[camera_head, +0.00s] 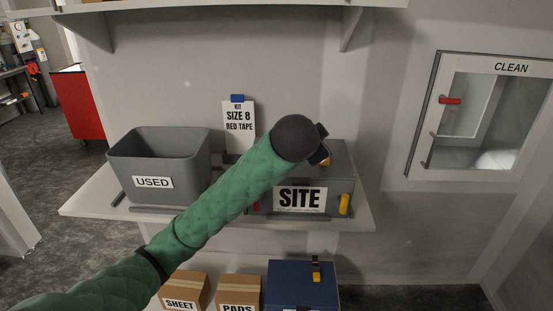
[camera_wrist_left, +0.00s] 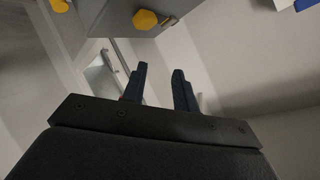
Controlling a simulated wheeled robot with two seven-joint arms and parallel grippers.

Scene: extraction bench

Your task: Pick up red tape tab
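A small red piece, likely the red tape tab (camera_head: 256,206), shows at the left front of the grey SITE box (camera_head: 346,186), mostly hidden behind my left arm. My left arm in its green sleeve reaches across the front of this box. My left gripper (camera_head: 321,147) is over the box top, partly hidden by the wrist. In the left wrist view its two dark fingers (camera_wrist_left: 158,78) are apart with nothing between them. The grey box with yellow latches (camera_wrist_left: 145,19) is beyond the fingertips, and no red tab shows there. My right gripper is not in view.
The SITE box stands on a shelf (camera_head: 88,204) with a grey USED bin (camera_head: 188,155) at left. A "KIT SIZE 8 RED TAPE" card (camera_head: 239,116) stands behind. Cartons (camera_head: 238,288) and a blue case (camera_head: 290,275) sit below. A CLEAN hatch (camera_head: 440,160) is at right.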

